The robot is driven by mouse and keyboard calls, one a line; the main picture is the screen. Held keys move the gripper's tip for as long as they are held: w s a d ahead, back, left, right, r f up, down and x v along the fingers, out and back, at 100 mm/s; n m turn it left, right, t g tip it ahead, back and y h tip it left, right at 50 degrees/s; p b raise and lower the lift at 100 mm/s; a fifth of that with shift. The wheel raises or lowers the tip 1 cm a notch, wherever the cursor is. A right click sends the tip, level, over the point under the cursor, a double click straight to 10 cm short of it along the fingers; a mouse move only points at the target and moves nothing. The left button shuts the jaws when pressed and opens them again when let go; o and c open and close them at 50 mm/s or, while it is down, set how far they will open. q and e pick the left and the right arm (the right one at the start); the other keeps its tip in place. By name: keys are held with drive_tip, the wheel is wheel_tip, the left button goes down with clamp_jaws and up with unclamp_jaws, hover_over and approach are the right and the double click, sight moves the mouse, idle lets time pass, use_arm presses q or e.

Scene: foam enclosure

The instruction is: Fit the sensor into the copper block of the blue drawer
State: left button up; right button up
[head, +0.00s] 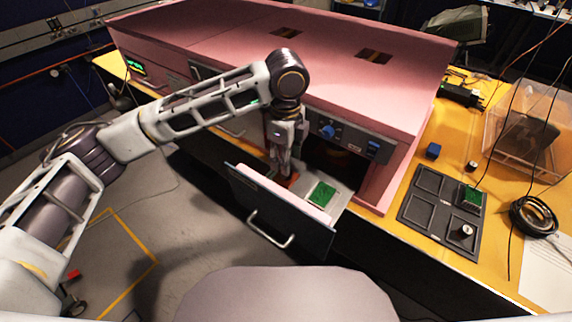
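The open drawer (262,208), with a dark blue-grey front and a silver handle, sticks out of the pink foam enclosure. My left gripper (284,172) points down into its left part. Its fingertips are small and partly hidden, so whether they are open, shut or holding the sensor does not show. A reddish-copper patch (290,179), perhaps the copper block, shows at the fingertips and is mostly covered. A green circuit board (323,195) lies to the right in the drawer. I cannot make out the sensor for certain. My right gripper is out of view.
The pink enclosure (370,85) overhangs the drawer; a control panel with a blue knob (328,131) is above the opening. On the yellow bench at right are a dark compartment tray (432,213), a blue block (433,151), a clear box (524,125) and a black cable coil (534,217).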

use_arm(q)
wheel_tip(320, 180, up, 7)
drive_tip(key=shift+r, duration=0.2)
idle(1.0)
